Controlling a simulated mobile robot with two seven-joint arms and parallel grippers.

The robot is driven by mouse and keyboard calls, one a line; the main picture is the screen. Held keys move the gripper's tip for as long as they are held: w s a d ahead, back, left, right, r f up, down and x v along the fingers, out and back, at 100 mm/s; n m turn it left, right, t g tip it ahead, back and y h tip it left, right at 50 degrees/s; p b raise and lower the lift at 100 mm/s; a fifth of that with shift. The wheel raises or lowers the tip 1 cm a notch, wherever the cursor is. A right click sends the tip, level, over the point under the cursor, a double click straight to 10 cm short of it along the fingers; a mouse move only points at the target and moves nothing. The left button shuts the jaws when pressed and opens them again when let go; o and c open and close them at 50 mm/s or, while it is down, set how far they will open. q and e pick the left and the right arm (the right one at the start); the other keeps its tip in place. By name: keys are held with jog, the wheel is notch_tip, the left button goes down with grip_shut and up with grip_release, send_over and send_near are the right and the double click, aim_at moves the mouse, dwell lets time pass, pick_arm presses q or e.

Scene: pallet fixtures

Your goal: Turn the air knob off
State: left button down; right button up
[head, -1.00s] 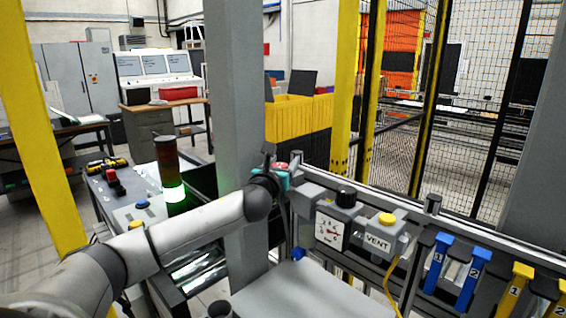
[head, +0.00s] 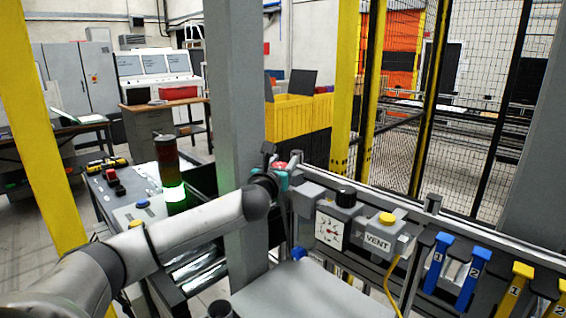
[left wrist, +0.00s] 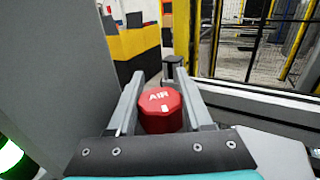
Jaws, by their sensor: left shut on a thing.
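The red air knob (left wrist: 162,110), marked AIR in white with a small white mark near its edge, sits between the fingers of my left gripper (left wrist: 160,100) in the left wrist view. The two grey fingers are shut on it from either side. In the head view the left gripper (head: 277,173) is at the left end of the valve rail, and only a bit of the red knob (head: 279,165) shows there. My right gripper is in neither view.
Right of the knob on the rail are a gauge (head: 330,228) with a black knob (head: 346,196) and a VENT block with a yellow button (head: 387,218). Blue clamps (head: 437,262) and yellow clamps (head: 514,291) follow. A grey post (head: 234,120) stands close to the left arm.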

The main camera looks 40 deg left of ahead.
pick_arm(q)
jog(key=shift+m+h, duration=0.3)
jog(key=shift+h, duration=0.2)
jog(key=shift+d+m+t+h, duration=0.15)
jog(key=shift+m+t+h, duration=0.4)
jog(key=shift+h, duration=0.35)
jog(key=shift+w+d+m+h, duration=0.1)
jog(key=shift+d+m+h, duration=0.05)
jog(key=shift+m+h, duration=0.75)
jog(key=shift+d+m+h+b, duration=0.2)
jog(key=shift+m+h+b, duration=0.35)
jog(key=shift+h, duration=0.5)
jog(key=shift+d+m+h+b, duration=0.15)
jog(key=shift+m+h+b, duration=0.4)
jog(key=shift+h, duration=0.45)
jog(key=shift+d+m+h+b, duration=0.2)
jog(key=shift+m+h+b, duration=0.35)
jog(key=shift+h, duration=0.5)
jog(key=shift+m+h, duration=0.3)
jog(key=shift+r, duration=0.1)
jog(key=c, duration=0.6)
grip_release()
jog(key=shift+d, duration=0.1)
